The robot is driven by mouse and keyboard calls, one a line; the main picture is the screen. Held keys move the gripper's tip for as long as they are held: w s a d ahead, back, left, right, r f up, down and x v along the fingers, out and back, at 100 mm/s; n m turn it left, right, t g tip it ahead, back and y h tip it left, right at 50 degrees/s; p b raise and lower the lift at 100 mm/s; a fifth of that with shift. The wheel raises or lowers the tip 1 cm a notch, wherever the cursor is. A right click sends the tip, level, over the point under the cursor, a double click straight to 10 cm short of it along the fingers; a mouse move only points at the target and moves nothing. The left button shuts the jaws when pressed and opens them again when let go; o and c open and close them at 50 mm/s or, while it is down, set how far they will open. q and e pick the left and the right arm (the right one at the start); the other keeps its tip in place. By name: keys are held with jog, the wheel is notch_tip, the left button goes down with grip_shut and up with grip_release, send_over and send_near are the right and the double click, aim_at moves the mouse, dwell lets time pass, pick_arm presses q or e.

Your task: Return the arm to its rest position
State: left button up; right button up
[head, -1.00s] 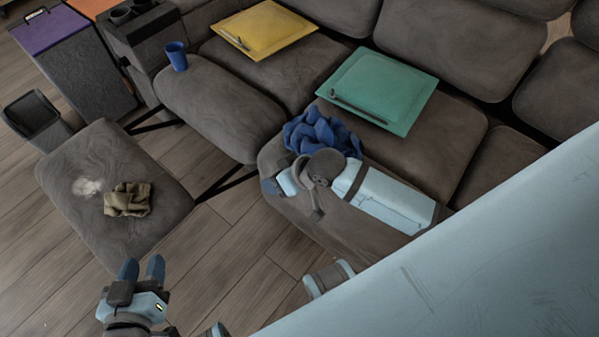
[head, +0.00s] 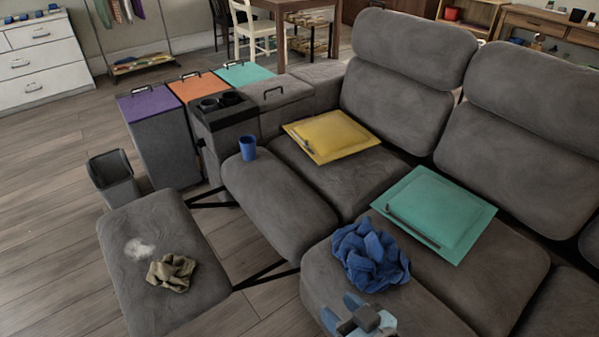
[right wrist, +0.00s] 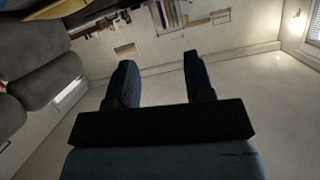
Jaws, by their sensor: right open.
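My right gripper (head: 343,314) shows at the bottom edge of the head view, in front of the sofa's near seat section and just below a crumpled blue cloth (head: 369,257). It looks apart from the cloth. In the right wrist view its two dark fingers (right wrist: 160,80) stand well apart with nothing between them. Most of the right arm is out of the head view. My left gripper is not in view.
A tan cloth (head: 171,272) lies on the left footrest (head: 205,290). A bin (head: 113,177) and lidded boxes stand behind. Floor is clear at left.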

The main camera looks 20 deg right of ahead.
pick_arm(q)
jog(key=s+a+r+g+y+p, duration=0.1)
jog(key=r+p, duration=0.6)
jog(key=p, duration=0.7)
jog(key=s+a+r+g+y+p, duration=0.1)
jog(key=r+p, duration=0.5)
jog(key=p, duration=0.7)
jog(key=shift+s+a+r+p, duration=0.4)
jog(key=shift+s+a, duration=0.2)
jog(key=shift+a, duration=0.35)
pick_arm(e)
jog(key=s+d+r+g+h, duration=0.1)
jog(key=d+r, duration=0.1)
jog(key=r, duration=0.5)
jog(key=s+d+r+g+h, duration=0.1)
jog(key=s+d+r, duration=0.1)
jog(key=r, duration=0.5)
jog(key=shift+f, duration=0.1)
